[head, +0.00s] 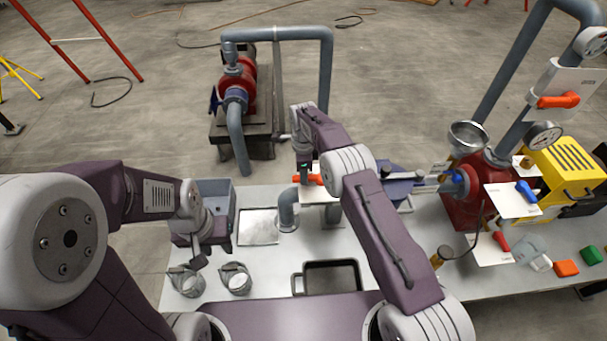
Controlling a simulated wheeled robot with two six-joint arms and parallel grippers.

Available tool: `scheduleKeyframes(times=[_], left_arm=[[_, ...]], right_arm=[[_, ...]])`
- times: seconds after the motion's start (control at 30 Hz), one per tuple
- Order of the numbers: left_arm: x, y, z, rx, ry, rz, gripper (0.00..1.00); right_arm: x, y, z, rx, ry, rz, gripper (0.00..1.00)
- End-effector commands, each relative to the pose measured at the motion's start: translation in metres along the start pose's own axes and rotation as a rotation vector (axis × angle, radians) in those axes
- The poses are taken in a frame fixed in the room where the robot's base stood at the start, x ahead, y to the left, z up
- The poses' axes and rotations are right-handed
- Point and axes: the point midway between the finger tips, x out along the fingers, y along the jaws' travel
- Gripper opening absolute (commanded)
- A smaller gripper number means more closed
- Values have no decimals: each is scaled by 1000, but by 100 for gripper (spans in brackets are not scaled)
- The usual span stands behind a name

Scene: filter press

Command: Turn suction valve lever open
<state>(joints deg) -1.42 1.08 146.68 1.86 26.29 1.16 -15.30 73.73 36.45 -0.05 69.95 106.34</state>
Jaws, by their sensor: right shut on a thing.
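An orange-red valve lever (314,180) lies roughly crosswise over a white plate (320,196) on the grey pipework at the back edge of the table. I take it to be the suction valve lever; no label is readable. My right gripper (304,176) points down onto the left part of this lever and is shut on it. The fingers hide part of the lever. My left gripper (212,258) hangs over the left part of the table, open and empty, just above two small metal cups (236,280).
Other levers are at right: orange (558,101), blue (526,191) and red (502,242). A red pump (466,208) stands there beside a yellow housing (565,170). A black-rimmed tray (332,264) and a grey bin (217,188) take up table space.

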Motion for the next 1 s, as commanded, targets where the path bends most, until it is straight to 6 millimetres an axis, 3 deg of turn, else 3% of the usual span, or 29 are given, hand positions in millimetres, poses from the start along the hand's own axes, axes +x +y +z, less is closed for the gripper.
scheduleKeyframes(times=[0.13, 0.17, 0.23, 0.57, 0.67, 0.8, 1.0], left_arm=[[0, 0, 0, 0, 0, 0, 36], [0, 0, 0, 0, 0, 0, 36], [0, 0, 0, 0, 0, 0, 36], [1, 0, 0, 0, 0, 0, 36], [4, 0, 0, 0, 0, 0, 36], [6, 0, 1, 0, 0, 0, 36], [0, 0, 0, 0, 0, 0, 36]], right_arm=[[-4, -3, 0, 5, -4, -12, 0], [-4, -3, 0, 5, -4, -12, 29], [-4, -3, 0, 4, -4, -11, 45], [-4, -2, 0, 2, -2, -6, 45], [-19, -2, 0, 2, -3, -9, 45], [-52, -2, 0, 2, -4, -10, 45], [-87, -2, 0, 3, -3, -9, 45]])
